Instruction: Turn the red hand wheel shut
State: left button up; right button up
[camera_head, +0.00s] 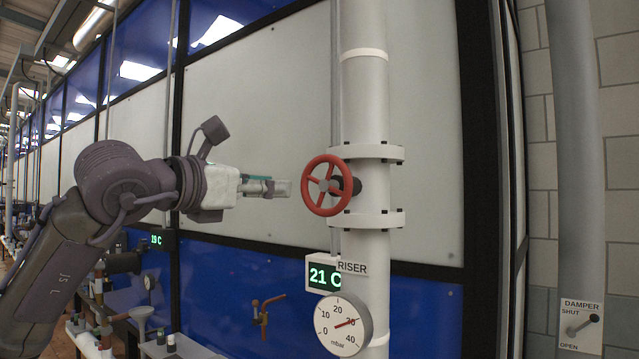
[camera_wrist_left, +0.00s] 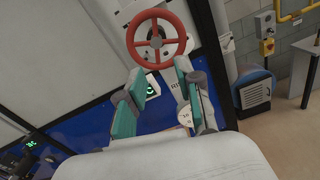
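The red hand wheel (camera_head: 322,185) is mounted on the white riser pipe, between two flanges, and faces left toward my left arm. My left gripper (camera_head: 282,188) is just left of the wheel at about hub height, with a small gap before the rim. In the left wrist view the whole wheel (camera_wrist_left: 157,41) shows at the top, beyond the fingertips. The two fingers of my left gripper (camera_wrist_left: 161,72) are spread apart with nothing between them. My right gripper is not in view.
The riser pipe (camera_head: 366,100) runs vertically. Below the wheel are a green display (camera_head: 323,275) reading 21 C and a round mbar gauge (camera_head: 338,325). A small brass tap (camera_head: 262,318) is lower left. A damper lever plate (camera_head: 581,325) is at far right.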

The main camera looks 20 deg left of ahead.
aim_at(323, 186)
pick_arm(q)
jog(key=p+x, duration=0.2)
jog(key=x, duration=0.2)
jog(key=p+x, duration=0.2)
jog(key=x, duration=0.2)
jog(key=p+x, duration=0.2)
jog(key=x, duration=0.2)
jog(key=shift+w+a+r, duration=0.15)
jog(key=shift+w+r, duration=0.1)
jog(key=shift+r, duration=0.05)
jog(key=shift+w+d+f+p, duration=0.2)
jog(key=shift+w+p, duration=0.15)
jog(key=shift+w, duration=0.3)
grip_shut()
